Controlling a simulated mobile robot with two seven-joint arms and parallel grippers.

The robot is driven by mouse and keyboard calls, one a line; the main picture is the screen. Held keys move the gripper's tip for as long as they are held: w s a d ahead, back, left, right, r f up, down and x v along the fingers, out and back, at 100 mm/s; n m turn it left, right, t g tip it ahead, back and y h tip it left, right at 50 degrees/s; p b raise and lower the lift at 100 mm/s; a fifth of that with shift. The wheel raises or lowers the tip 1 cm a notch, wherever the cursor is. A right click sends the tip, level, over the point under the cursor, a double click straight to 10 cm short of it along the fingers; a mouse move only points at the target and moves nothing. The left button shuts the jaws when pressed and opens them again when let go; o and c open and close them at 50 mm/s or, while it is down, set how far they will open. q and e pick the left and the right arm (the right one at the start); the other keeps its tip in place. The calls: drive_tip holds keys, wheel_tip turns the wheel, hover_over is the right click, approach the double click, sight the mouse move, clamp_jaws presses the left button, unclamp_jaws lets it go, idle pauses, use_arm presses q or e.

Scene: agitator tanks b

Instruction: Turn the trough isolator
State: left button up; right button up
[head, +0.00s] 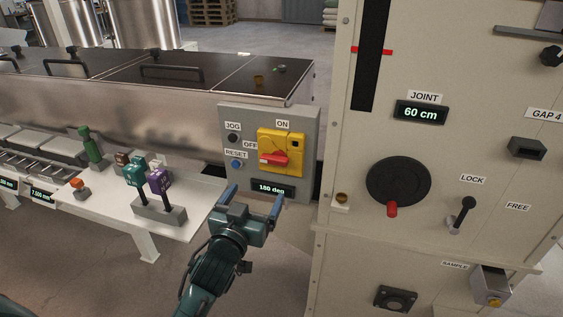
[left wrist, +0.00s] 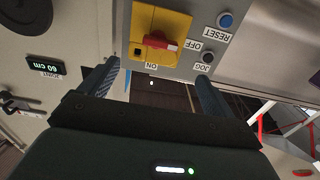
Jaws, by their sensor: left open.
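The trough isolator is a red rotary handle (head: 274,159) on a yellow plate (head: 295,138), fixed to a grey control box (head: 310,120) at the end of the steel trough. Labels ON and OFF stand above and left of it, and the handle lies nearly level, toward OFF. A display (head: 272,190) below reads 180 deg. My left gripper (head: 252,200) is open and empty, just below and in front of the box. In the left wrist view the red handle (left wrist: 160,43) shows beyond the fingers, between them and untouched. My right gripper is not in view.
A black JOG button (head: 233,139) and a blue RESET button (head: 236,164) sit left of the isolator. A white shelf (head: 185,225) with levers is at left. A tall cabinet (head: 335,150) with a black handwheel (head: 398,182) stands close at right.

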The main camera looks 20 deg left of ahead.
sight(273, 163)
use_arm(q)
drive_tip(key=w, duration=1.3)
drive_tip(key=shift+d, duration=0.15)
drive_tip(key=c, duration=1)
